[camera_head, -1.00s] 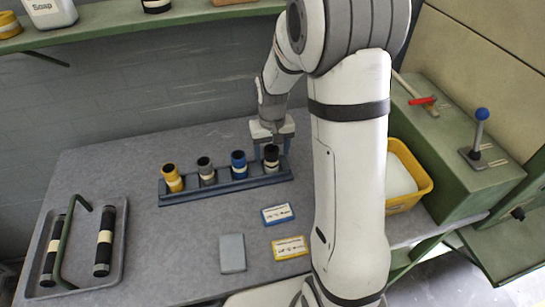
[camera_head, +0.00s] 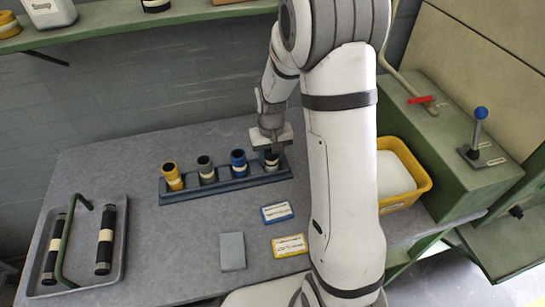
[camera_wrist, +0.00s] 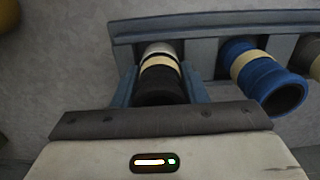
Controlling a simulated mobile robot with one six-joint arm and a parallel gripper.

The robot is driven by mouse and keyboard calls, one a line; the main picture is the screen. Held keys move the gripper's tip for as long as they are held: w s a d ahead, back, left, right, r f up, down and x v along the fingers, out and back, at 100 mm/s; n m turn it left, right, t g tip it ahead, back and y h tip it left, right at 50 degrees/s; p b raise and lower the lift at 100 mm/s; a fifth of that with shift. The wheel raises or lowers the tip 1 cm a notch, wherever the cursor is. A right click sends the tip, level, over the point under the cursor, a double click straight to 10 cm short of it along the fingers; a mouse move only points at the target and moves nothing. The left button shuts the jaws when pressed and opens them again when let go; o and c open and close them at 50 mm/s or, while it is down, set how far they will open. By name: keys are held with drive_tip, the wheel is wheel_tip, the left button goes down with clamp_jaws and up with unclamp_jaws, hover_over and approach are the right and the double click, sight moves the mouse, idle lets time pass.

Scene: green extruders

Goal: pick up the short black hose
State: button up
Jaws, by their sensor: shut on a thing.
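The short black hose (camera_head: 271,161) with a cream band stands in the right end slot of the blue-grey rack (camera_head: 225,186). My gripper (camera_head: 271,148) is above that slot, its fingers down around the hose's upper part. In the wrist view, the black hose (camera_wrist: 160,84) lies between my two blue-grey fingers (camera_wrist: 160,90), which are shut on it. Its lower part is still within the rack slot. The fingers partly hide the hose in the head view.
Blue (camera_head: 238,162), grey (camera_head: 206,168) and yellow (camera_head: 172,176) hoses stand in the same rack, the blue one close beside my gripper. A tray (camera_head: 120,235) with two longer black hoses is at left. Labelled cards (camera_head: 277,212) lie in front; a yellow bin (camera_head: 424,180) is at right.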

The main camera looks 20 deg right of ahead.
drive_tip(key=shift+c, duration=1.2)
drive_tip(key=shift+r, duration=0.1)
wheel_tip(320, 180, up, 10)
drive_tip(key=shift+b, duration=0.45)
